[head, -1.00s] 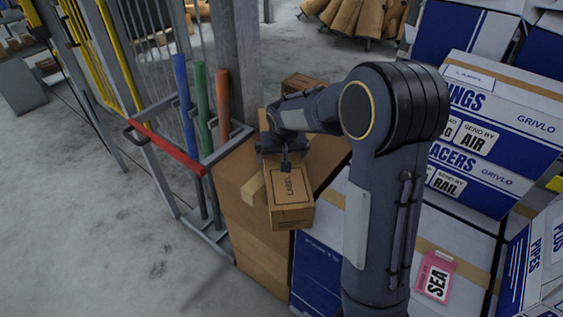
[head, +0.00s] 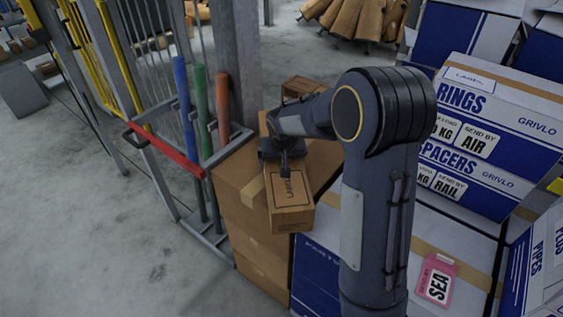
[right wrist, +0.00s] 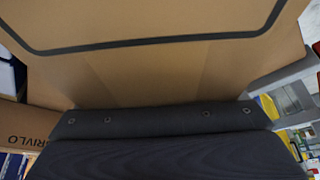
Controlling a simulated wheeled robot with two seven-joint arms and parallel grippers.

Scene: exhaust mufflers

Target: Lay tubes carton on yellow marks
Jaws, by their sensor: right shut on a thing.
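A small brown carton (head: 290,212) with printed dark lettering lies on top of a stack of larger brown boxes (head: 256,236) in the head view. My right gripper (head: 285,160) is over the far part of this carton and shut on it; its fingertips are hard to make out. In the right wrist view a brown carton face (right wrist: 165,70) with a dark printed line fills the picture above the dark gripper body. I cannot make out the yellow marks. My left gripper is not in view.
A rack with blue, green and red-brown tubes (head: 222,100) and a red bar (head: 165,150) stands left of the stack. Another small brown carton (head: 302,85) lies behind. White-and-blue boxes (head: 500,120) are piled on the right. Open floor (head: 90,230) lies at left.

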